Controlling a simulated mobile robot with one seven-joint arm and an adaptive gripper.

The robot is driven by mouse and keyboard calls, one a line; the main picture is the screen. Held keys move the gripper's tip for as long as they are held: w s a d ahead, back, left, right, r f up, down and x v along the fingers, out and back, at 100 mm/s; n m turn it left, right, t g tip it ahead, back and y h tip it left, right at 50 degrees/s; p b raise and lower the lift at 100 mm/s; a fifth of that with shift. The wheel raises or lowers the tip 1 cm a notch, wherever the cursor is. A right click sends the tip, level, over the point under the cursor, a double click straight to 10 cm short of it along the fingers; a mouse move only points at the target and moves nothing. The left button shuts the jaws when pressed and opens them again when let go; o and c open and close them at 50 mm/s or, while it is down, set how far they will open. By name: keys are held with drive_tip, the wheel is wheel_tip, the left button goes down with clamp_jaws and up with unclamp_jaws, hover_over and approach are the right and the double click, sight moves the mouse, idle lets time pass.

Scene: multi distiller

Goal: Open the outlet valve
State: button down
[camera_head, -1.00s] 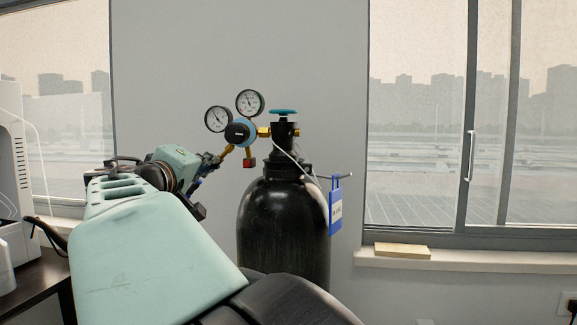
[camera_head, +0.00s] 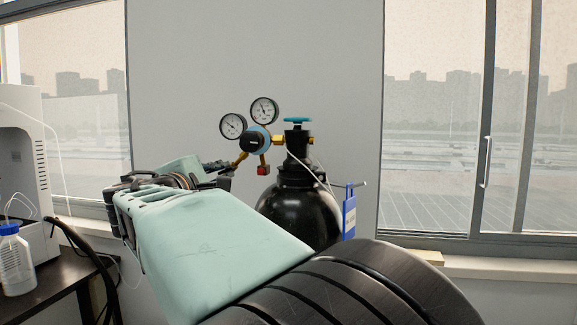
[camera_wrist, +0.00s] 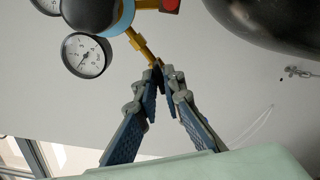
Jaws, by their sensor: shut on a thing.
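A black gas cylinder (camera_head: 300,212) stands by the wall with a teal handwheel (camera_head: 297,120) on top. Its regulator (camera_head: 256,141) has a blue-and-black body and two gauges. The brass outlet valve (camera_head: 241,158) slants down and left from the regulator; it also shows in the wrist view (camera_wrist: 139,42). My gripper (camera_wrist: 158,66) has its fingertips together at the lower end of this brass piece, shut on it. The fingertips cover the grasped end. In the head view, my gripper (camera_head: 226,171) is small and partly hidden by my arm.
A red fitting (camera_head: 262,171) hangs below the regulator, close to my gripper. A blue tag (camera_head: 349,218) hangs beside the cylinder. At left, a dark table (camera_head: 45,290) holds a white machine (camera_head: 28,150) and a bottle (camera_head: 14,262).

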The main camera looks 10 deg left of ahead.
drive_tip(key=shift+r+n+p, duration=0.1)
drive_tip(key=shift+n+p, duration=1.2)
drive_tip(key=shift+n, duration=0.8)
